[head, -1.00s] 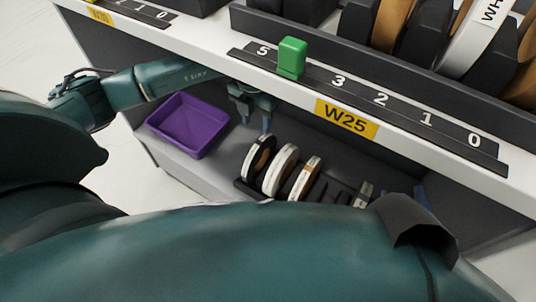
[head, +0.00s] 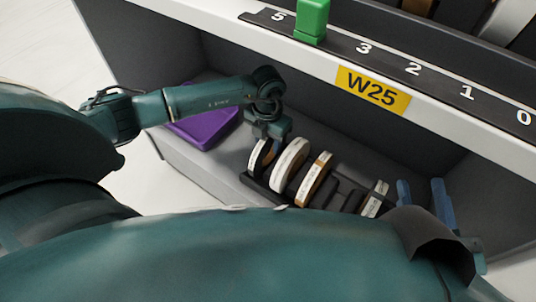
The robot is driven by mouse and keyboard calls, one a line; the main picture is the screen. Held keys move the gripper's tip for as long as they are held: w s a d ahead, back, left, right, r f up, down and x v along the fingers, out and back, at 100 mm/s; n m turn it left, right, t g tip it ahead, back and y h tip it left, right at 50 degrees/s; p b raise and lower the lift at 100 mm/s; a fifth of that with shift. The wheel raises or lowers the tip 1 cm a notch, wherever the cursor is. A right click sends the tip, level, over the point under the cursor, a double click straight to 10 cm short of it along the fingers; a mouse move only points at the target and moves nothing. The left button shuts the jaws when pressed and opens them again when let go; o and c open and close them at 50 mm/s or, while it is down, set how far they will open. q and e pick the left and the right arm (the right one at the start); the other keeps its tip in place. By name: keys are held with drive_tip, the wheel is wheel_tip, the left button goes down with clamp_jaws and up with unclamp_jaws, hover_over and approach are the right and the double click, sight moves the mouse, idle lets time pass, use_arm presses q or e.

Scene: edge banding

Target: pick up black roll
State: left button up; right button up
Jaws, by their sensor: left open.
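The black roll (head: 258,157), dark-sided with a pale label on its edge, stands upright at the left end of a dark rack on the lower shelf. My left gripper (head: 267,137) is directly over its top and open. Its fingertips are partly hidden, so I cannot tell whether they touch the roll. My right gripper (head: 424,197) shows as two blue fingers, apart and with nothing visible between them, at the right of the rack.
A white roll (head: 289,165) and a brown-and-white roll (head: 313,180) stand close beside the black one. A narrow roll (head: 374,199) is further right. A purple bin (head: 207,128) is at the left. The white shelf edge (head: 240,28) with the W25 label (head: 373,90) overhangs.

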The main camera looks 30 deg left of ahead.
use_arm(q)
drive_tip(key=shift+f, duration=0.1)
clamp_jaws()
idle(0.4)
